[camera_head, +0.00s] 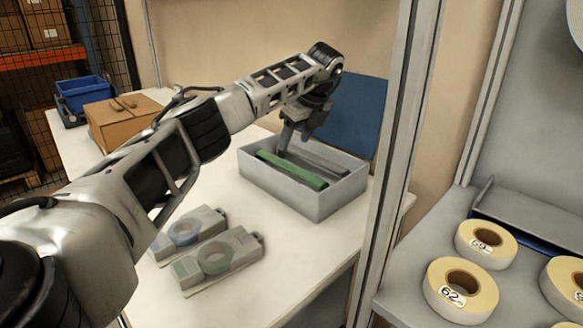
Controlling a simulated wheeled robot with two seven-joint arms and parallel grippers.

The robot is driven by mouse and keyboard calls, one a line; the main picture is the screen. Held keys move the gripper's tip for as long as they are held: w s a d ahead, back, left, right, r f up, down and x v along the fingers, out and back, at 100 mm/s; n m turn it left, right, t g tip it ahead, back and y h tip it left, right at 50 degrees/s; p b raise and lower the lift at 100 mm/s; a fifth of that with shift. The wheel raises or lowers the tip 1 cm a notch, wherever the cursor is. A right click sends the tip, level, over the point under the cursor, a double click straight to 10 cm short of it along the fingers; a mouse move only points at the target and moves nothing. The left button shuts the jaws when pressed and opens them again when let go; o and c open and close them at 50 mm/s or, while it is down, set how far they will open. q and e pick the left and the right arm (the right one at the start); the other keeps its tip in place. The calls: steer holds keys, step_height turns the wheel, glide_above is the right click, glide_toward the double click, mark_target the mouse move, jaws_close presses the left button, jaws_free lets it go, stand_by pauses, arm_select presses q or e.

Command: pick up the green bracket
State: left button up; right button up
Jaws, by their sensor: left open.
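The green bracket (292,170) is a long, narrow bar lying in a grey open bin (315,201) on the white table. My left arm comes in from the left and reaches over the bin. My left gripper (283,150) points down at the bin's back left part, close to the far end of the green bracket. Its jaws are open, and I cannot tell whether a finger touches the bracket. A grey bar (318,158) lies behind the green one in the bin. My right gripper is not in view.
Two grey tape holders, one with a blue ring (186,232) and one with a green ring (215,259), lie in front of the bin. A metal post (398,150) stands right of it. Tape reels (461,290) sit on the right shelf. A cardboard box (122,118) stands at back left.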

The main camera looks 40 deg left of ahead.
mark_target(289, 166)
arm_select(q)
steer(key=x, duration=0.5)
steer(key=shift+f, duration=0.1)
steer(key=shift+w+d+p+x, duration=0.15)
steer(key=shift+p+x, duration=0.1)
steer(key=shift+x, duration=1.1)
steer(key=shift+w+d+p+x, duration=0.1)
steer(key=shift+w+p+x, duration=0.1)
steer(key=shift+x, duration=1.15)
steer(key=shift+f, duration=0.1)
steer(key=c, duration=1.1)
